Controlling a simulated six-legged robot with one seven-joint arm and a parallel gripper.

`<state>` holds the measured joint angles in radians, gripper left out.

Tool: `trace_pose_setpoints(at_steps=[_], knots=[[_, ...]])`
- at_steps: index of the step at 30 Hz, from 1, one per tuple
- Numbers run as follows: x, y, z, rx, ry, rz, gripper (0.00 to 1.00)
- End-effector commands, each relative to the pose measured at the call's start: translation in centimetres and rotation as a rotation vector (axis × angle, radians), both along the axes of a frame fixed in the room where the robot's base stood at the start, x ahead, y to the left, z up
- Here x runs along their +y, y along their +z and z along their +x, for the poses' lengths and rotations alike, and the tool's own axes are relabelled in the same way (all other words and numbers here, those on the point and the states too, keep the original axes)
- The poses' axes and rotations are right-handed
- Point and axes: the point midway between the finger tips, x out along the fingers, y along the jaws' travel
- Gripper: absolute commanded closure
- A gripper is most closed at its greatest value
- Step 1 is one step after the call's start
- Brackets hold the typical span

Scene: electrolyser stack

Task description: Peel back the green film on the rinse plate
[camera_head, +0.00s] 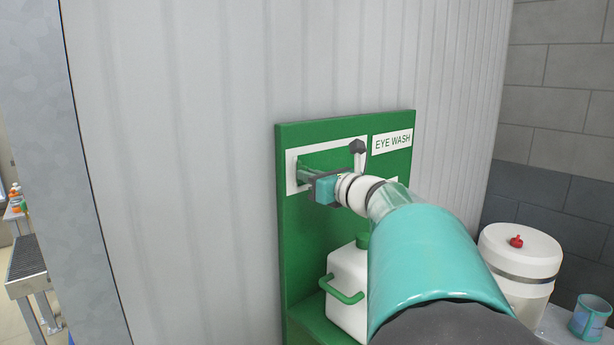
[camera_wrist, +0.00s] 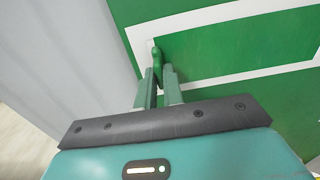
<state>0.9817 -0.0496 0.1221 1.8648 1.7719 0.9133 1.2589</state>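The rinse plate (camera_head: 292,181) is a white-bordered rectangle on a green board. Green film (camera_head: 315,163) covers its middle; in the wrist view the film (camera_wrist: 215,55) lies flat inside the white border of the plate (camera_wrist: 180,22). A small rounded green tab (camera_wrist: 156,55) stands out at the film's left end. My gripper (camera_head: 309,178) is at the plate's left side. In the wrist view my gripper's two fingers (camera_wrist: 160,80) stand close together with the tab between them, and they look shut on it.
The green board (camera_head: 290,245) has an EYE WASH sign (camera_head: 393,141) at top right. A white jug (camera_head: 346,285) with a green handle stands below the plate. A white drum (camera_head: 520,262) and a teal mug (camera_head: 590,316) stand at right. The ribbed wall (camera_head: 190,150) at left is bare.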

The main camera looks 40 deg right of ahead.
Motion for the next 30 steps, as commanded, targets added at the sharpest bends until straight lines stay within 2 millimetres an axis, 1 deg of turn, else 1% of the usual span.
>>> trace_pose_setpoints(at_steps=[7, 24, 30], knots=[[-0.3, 0.0, 0.0, 0.001, 0.0, 0.001, 1.0], [-4.0, -0.1, 0.0, 0.001, -0.003, 0.001, 1.0], [-5.1, -0.1, 0.0, 0.002, -0.004, 0.0, 1.0]])
